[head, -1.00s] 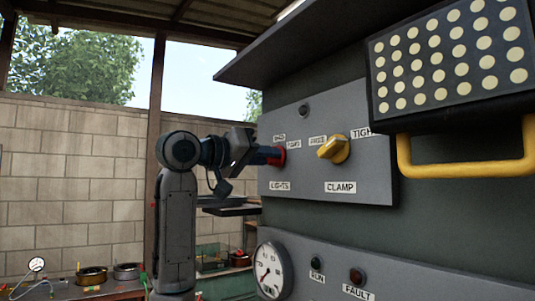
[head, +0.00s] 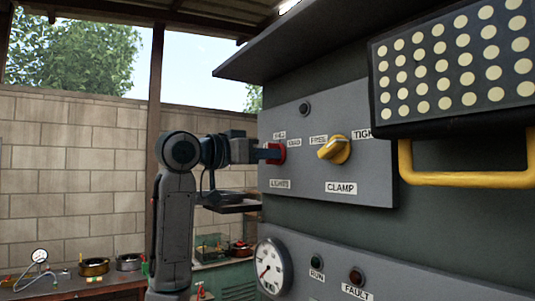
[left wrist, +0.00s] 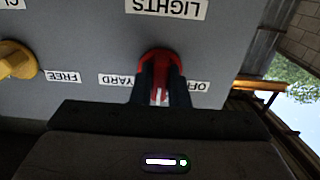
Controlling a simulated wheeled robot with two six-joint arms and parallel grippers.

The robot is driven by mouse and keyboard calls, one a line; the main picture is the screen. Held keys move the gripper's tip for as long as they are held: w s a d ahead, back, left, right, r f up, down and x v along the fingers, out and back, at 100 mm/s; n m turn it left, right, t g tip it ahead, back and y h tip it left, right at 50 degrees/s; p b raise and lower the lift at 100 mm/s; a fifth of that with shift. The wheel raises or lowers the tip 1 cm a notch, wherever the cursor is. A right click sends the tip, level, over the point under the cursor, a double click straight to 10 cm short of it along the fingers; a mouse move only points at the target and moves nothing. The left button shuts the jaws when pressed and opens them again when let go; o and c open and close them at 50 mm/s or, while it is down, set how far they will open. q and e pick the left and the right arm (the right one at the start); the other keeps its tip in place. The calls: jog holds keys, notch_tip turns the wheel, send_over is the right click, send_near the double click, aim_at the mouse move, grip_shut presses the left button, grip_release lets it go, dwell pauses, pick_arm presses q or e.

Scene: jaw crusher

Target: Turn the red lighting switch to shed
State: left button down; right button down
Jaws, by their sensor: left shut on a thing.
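The red lighting switch (head: 282,152) is on the grey panel above the LIGHTS label. It also shows in the left wrist view (left wrist: 158,60). My left gripper (head: 272,153) is shut on its handle, a finger on each side; the fingers also show in the left wrist view (left wrist: 161,90). A pale mark shows between the fingers, on the side away from the LIGHTS label (left wrist: 165,7). In that view the YARD label (left wrist: 117,80) is left of the switch and the OFF label (left wrist: 197,86) right. The shed label (head: 279,135) is above the switch in the head view. My right gripper is not in view.
The yellow CLAMP knob (head: 335,149) is right of the switch. A yellow handle bar (head: 465,178) sticks out further right under a dotted board (head: 455,62). A gauge (head: 272,267) and RUN and FAULT lamps are below.

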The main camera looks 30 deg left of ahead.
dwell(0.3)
pick_arm(q)
jog(key=c, duration=1.4)
grip_release()
jog(key=shift+s, duration=0.1)
jog(key=b+v, duration=0.5)
jog(key=v, duration=0.5)
jog(key=shift+s+a, duration=0.2)
jog(key=shift+s, duration=0.1)
